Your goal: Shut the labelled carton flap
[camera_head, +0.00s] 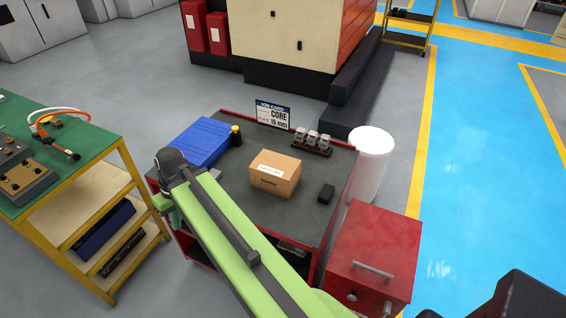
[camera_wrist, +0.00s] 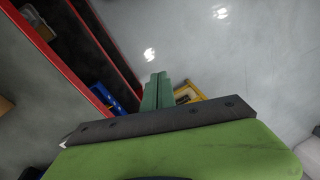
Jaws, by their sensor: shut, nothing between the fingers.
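My green arm reaches up from the bottom of the head view to the cart's left edge. My gripper (camera_wrist: 157,92) shows in the wrist view as two green fingers set together, shut and empty. It is apart from the carton, to its left. The fingers are mostly hidden behind my arm in the head view.
A blue case (camera_head: 202,141), a small dark bottle with a yellow cap (camera_head: 235,136), a job card (camera_head: 272,116), copper electrodes in a holder (camera_head: 312,141) and a black block (camera_head: 326,193) stand around the carton. A white bin (camera_head: 372,165) and red cabinet (camera_head: 373,255) stand right.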

